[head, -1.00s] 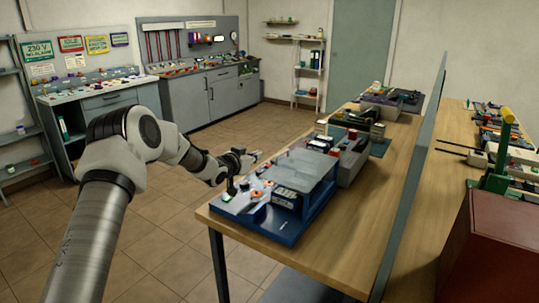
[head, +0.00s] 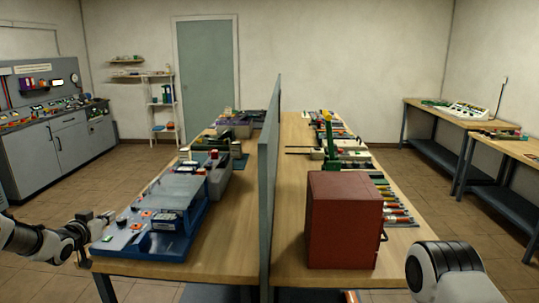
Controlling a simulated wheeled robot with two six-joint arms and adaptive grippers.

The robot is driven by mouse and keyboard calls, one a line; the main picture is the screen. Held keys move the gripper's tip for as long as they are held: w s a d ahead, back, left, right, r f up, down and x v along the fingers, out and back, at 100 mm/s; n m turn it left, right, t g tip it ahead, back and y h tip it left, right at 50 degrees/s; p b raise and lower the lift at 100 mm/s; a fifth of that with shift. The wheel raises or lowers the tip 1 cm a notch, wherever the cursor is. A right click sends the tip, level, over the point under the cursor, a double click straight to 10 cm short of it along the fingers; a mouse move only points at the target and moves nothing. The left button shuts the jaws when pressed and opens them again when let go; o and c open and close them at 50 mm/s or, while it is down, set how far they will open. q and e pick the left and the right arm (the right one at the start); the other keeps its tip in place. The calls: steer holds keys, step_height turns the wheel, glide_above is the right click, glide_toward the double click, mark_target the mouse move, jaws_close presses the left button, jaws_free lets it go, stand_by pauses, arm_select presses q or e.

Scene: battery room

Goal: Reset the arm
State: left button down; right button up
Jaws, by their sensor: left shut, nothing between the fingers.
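My left arm comes in from the lower left of the head view. Its gripper (head: 104,216) is small and dark, shut and empty, at the left edge of the blue bench device (head: 150,245). I cannot tell whether it touches the device. A rounded white and dark link of my right arm shows at the lower right. My right gripper is out of the picture.
A grey divider (head: 268,165) splits the long wooden table (head: 240,235). A red-brown box (head: 343,218) stands on its right half, with tools behind it. Side benches (head: 440,108) stand at the right. A grey door (head: 205,80) is at the back. Open tiled floor lies on both sides.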

arm_select(q)
steer(key=d+f+g, duration=0.2)
steer(key=d+f, duration=0.3)
steer(key=f, duration=0.3)
steer(key=s+d+f+g+h, duration=0.1)
steer(key=s+d+f+g, duration=0.2)
steer(key=s+d+f, duration=0.6)
steer(key=s+d+f+g+h, duration=0.1)
steer(key=s+d+f+g, duration=0.2)
steer(key=s+d+f, duration=0.6)
steer(key=s+f+g, duration=0.2)
steer(key=s+f, duration=0.3)
steer(key=s, duration=0.3)
steer(key=s+f+g, duration=0.1)
steer(key=s+f, duration=0.3)
steer(key=s, duration=0.4)
steer(key=s+r+n+g+y, duration=0.1)
steer(key=s+g, duration=0.1)
steer(key=s, duration=0.7)
steer(key=s+a+g+y, duration=0.1)
steer(key=s+g, duration=0.1)
steer(key=s, duration=0.7)
steer(key=shift+r+n+y, duration=0.4)
